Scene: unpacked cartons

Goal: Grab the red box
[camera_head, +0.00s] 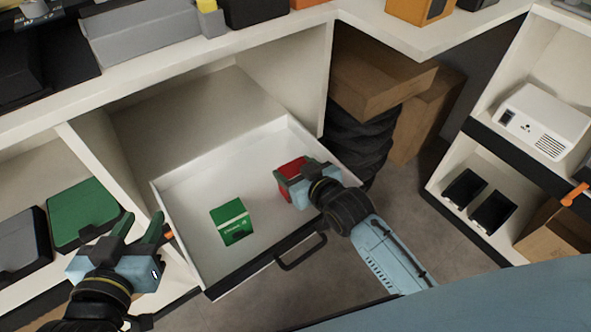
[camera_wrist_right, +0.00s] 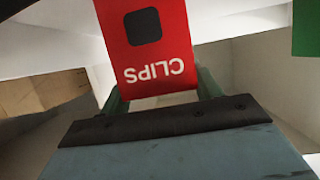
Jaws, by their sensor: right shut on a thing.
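The red box (camera_head: 291,168) is in the right part of the open white drawer, partly hidden by my right gripper. In the right wrist view the red box (camera_wrist_right: 150,45) shows "CLIPS" lettering and a dark square, and sits between the fingers. My right gripper (camera_head: 290,182) is shut on it; the fingers also show in the right wrist view (camera_wrist_right: 158,90). I cannot tell whether the box touches the drawer floor. My left gripper (camera_head: 140,226) is open and empty, left of the drawer, near a green case.
A green box (camera_head: 232,221) lies in the drawer (camera_head: 196,238), left of the red box. The drawer's front has a dark handle (camera_head: 301,252). A green case (camera_head: 82,212) sits on the left shelf. Brown cartons (camera_head: 424,115) stand behind the drawer's right side. A white device (camera_head: 541,121) is on the right shelf.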

